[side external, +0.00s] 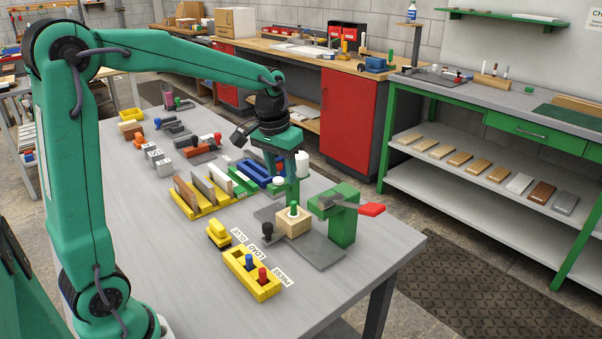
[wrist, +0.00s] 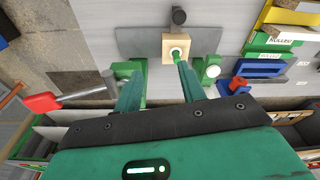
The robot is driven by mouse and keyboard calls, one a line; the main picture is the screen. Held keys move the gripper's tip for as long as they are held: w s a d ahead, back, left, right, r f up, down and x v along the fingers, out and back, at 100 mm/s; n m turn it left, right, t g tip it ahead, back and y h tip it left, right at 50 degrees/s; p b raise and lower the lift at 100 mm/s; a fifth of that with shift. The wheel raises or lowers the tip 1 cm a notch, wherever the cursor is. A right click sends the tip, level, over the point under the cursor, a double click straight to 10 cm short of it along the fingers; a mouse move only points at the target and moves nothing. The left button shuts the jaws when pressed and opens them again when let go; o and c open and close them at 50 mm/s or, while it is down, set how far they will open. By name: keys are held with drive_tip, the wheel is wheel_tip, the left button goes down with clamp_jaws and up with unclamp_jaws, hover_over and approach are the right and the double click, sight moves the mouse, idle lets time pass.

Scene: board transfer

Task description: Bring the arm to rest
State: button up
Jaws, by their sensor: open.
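My gripper (side external: 282,183) hangs over the work table (side external: 190,280), pointing down. In the wrist view its two green fingers (wrist: 158,70) stand apart, with nothing held between them. A pale wooden block (side external: 294,223) with a green peg on top stands on a grey plate (side external: 322,252). The block (wrist: 176,43) also shows in the wrist view, just beyond the fingers, its peg near the right fingertip. I cannot tell whether they touch. A green press (side external: 342,222) with a red-ended lever (side external: 371,209) stands right of the block.
A yellow holder (side external: 243,281) with blue and red pegs sits at the front. A yellow rack (side external: 186,210) of upright boards and a blue rack (side external: 254,174) stand left of my gripper. A white cylinder (side external: 302,164) is close behind it. The front left tabletop is clear.

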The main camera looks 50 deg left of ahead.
drive_tip(key=s+d+r+m+t, duration=0.1)
drive_tip(key=s+d+t, duration=0.1)
drive_tip(key=s, duration=0.7)
drive_tip(key=s+d+r+m+t, duration=0.1)
drive_tip(key=s+d, duration=0.3)
drive_tip(key=s, duration=0.5)
drive_tip(key=shift+s+d+r+m+t, duration=0.3)
drive_tip(key=shift+s+r+t, duration=0.1)
drive_tip(key=shift+r, duration=0.1)
